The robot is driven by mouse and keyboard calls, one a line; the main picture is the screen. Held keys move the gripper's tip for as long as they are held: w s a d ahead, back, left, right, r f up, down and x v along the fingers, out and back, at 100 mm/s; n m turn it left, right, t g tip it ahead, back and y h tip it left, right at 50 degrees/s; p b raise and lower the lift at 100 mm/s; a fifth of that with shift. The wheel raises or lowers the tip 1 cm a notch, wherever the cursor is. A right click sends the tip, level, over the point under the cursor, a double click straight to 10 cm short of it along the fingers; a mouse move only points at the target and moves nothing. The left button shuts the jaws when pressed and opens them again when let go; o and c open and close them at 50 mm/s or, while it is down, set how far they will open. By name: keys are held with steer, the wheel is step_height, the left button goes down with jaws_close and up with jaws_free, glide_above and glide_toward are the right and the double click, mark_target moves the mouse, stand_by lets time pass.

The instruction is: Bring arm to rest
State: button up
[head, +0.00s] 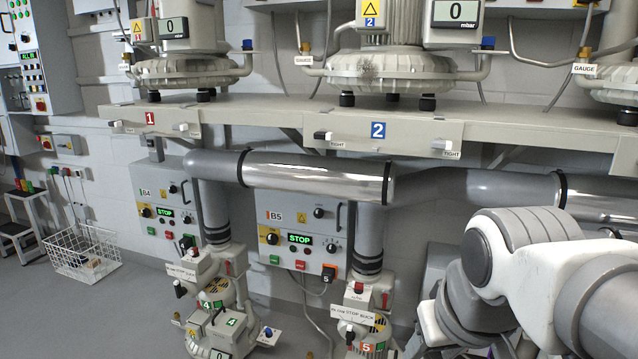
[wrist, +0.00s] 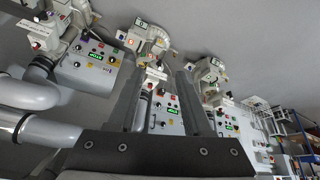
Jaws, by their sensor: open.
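My arm (head: 540,270) shows at the lower right of the head view, with white and grey rounded links in front of the pipes. Its gripper is out of that view. In the wrist view my gripper (wrist: 163,70) points up the picture, its two dark fingers standing apart with a clear gap. Nothing is held between them. Control boxes and blowers show behind and between the fingers, at some distance.
A metal pipe (head: 315,178) runs under a shelf (head: 290,117) carrying large blowers (head: 390,70). Control boxes B4 (head: 160,205) and B5 (head: 300,228) hang on the wall. A white wire basket (head: 82,256) stands on the floor at left. Grey floor (head: 100,320) is clear at lower left.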

steer(key=s+f+m, duration=0.1)
steer(key=s+f, duration=0.1)
steer(key=s, duration=0.2)
step_height(320, 180, up, 21)
steer(key=p, duration=2.1)
steer(key=shift+w+t, duration=0.2)
steer(key=shift+t, duration=0.1)
steer(key=shift+f, duration=0.1)
